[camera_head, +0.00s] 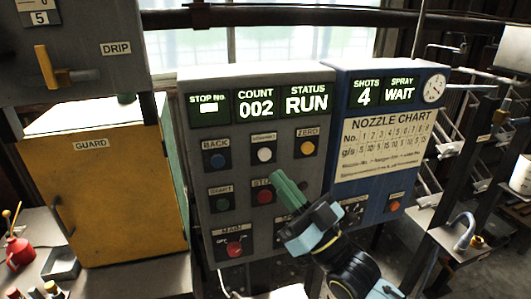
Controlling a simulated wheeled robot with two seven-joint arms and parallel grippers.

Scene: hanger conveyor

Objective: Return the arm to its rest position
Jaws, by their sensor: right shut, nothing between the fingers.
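My right gripper (289,191) is in front of the grey control panel (247,118). Its green fingers are closed together and empty, close to the red STOP button (264,197). I cannot tell whether they touch the panel. My right arm (345,262) comes up from the bottom right and hides part of the lower panels. The panel's display reads COUNT 002 and STATUS RUN. My left gripper is not in view.
A blue panel (377,196) with a nozzle chart, SHOTS 4 and SPRAY WAIT adjoins on the right. A yellow guard box (118,190) stands left. A red oil can (19,252) sits on the left bench. Racks (462,150) stand right.

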